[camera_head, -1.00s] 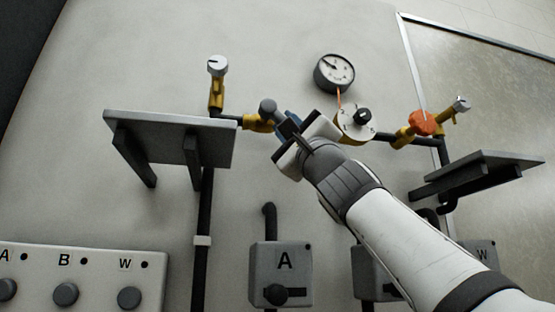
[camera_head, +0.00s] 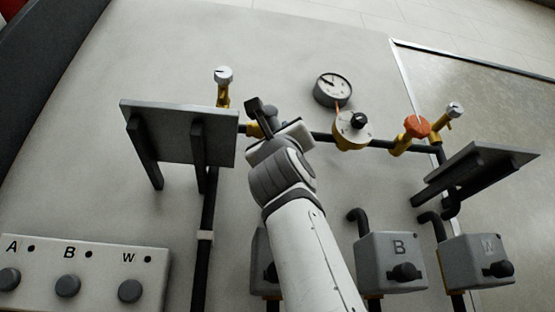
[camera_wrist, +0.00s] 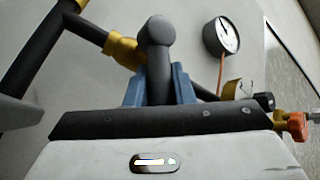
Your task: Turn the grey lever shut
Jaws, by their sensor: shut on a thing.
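The grey lever (camera_wrist: 157,52) shows in the wrist view. It has a rounded end and reaches down between the two blue fingertips of my gripper (camera_wrist: 158,88). My gripper is shut on it. Behind the lever is a brass valve body (camera_wrist: 122,48) on a dark pipe. In the head view my gripper (camera_head: 262,112) is at this valve, just right of the left shelf. It covers most of the valve and lever there, so the lever's exact angle to the pipe is hard to tell.
A dark shelf (camera_head: 175,128) stands close left of my gripper. To the right are a pressure gauge (camera_head: 333,90), a regulator with a black knob (camera_head: 353,128) and an orange handle (camera_head: 416,126). Another shelf (camera_head: 475,170) is further right. Below are a button panel (camera_head: 85,275) and grey boxes (camera_head: 390,260).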

